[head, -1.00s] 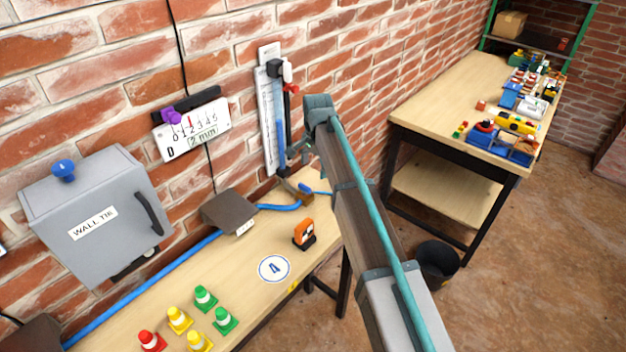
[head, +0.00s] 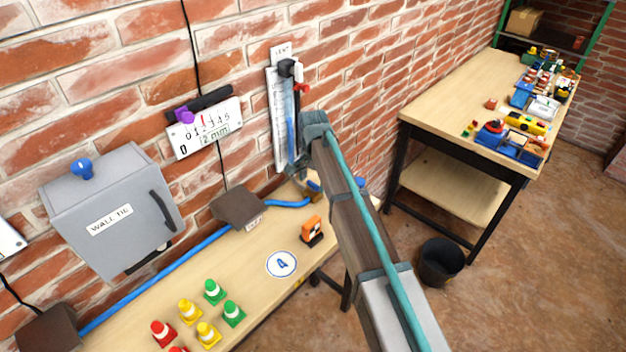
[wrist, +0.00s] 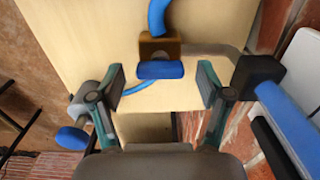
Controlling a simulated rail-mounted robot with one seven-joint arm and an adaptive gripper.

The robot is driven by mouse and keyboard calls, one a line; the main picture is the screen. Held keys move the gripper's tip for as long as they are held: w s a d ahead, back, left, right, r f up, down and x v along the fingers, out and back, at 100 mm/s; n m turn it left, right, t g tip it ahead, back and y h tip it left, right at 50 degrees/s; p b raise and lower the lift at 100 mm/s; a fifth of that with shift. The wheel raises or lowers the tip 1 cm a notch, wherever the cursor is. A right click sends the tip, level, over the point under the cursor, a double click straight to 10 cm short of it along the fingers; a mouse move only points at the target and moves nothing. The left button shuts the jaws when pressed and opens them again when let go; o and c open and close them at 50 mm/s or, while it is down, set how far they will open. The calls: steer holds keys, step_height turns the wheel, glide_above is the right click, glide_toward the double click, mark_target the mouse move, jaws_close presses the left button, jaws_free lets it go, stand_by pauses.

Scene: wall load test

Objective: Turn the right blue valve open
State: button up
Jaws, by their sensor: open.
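A valve with a brass body (wrist: 160,46) and a blue handle (wrist: 160,70) stands at the bench's end in the wrist view. The handle lies crosswise between my gripper's (wrist: 162,85) two spread fingers; I cannot tell how far ahead of the tips it is. A clear gap shows on each side. My gripper is open and empty. In the head view, my gripper (head: 298,178) is mostly hidden by my arm, close to the brass valve (head: 314,196). A round blue knob (wrist: 72,138) on a grey fitting shows left of my left finger in the wrist view.
A blue hose (head: 285,204) runs along the bench (head: 255,285) to the valve. The vertical gauge (head: 277,120) on the brick wall is close to my gripper. An orange clamp-like object (head: 312,230) and several cones (head: 213,291) stand on the bench. A black bin (head: 440,262) is on the floor.

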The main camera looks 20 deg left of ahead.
steer(key=shift+c, duration=0.2)
steer(key=c, duration=1.1)
steer(key=shift+n, duration=0.4)
steer(key=n+b, duration=0.1)
steer(key=n, duration=0.2)
steer(key=shift+n, duration=0.3)
steer(key=n, duration=0.4)
steer(key=shift+n+b, duration=0.3)
steer(key=shift+b, duration=0.1)
steer(key=n, duration=0.4)
steer(key=shift+n, duration=0.3)
steer(key=shift+n+b, duration=0.4)
steer(key=shift+n, duration=1.8)
